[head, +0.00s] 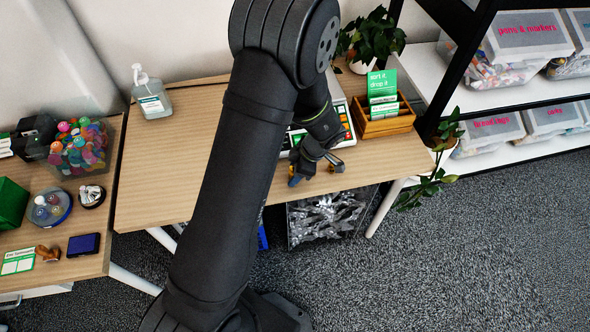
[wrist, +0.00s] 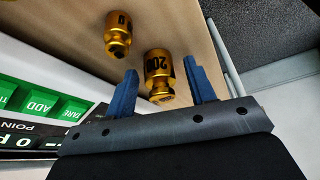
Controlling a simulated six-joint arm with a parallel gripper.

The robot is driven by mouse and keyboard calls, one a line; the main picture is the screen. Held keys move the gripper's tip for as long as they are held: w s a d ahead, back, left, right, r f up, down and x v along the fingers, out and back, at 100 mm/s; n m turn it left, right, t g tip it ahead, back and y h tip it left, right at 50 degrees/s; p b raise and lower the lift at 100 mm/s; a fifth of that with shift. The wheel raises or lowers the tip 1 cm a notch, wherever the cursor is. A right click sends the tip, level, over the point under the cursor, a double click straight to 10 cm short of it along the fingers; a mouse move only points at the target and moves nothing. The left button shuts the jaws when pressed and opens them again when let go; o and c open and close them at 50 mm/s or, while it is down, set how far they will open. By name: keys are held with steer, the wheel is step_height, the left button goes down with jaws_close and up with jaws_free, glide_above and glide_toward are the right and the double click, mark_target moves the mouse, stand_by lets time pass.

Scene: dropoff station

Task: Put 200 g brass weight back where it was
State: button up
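The 200 g brass weight (wrist: 158,66), marked 200, stands on the wooden table (wrist: 178,22) in the wrist view. My gripper (wrist: 160,70) has its two blue fingers apart, one on each side of this weight, with a visible gap on both sides. A second brass weight (wrist: 117,28) is beyond the left finger; only a 0 shows of its marking. In the head view my gripper (head: 316,174) is low over the table's front edge, and my arm hides much of the table behind it.
A scale with green buttons (wrist: 42,98) lies left of the gripper in the wrist view. A wooden card box (head: 384,124) and a potted plant (head: 372,38) stand behind. A pump bottle (head: 152,100) stands at the back left.

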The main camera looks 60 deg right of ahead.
steer(key=v, duration=1.2)
steer(key=shift+r, duration=0.2)
steer(key=shift+f, duration=0.15)
steer(key=x, duration=1.1)
steer(key=shift+w+a+f, duration=0.1)
steer(key=shift+w+f, duration=0.1)
steer(key=shift+f, duration=0.1)
steer(key=shift+r, duration=1.35)
steer(key=shift+f, duration=0.1)
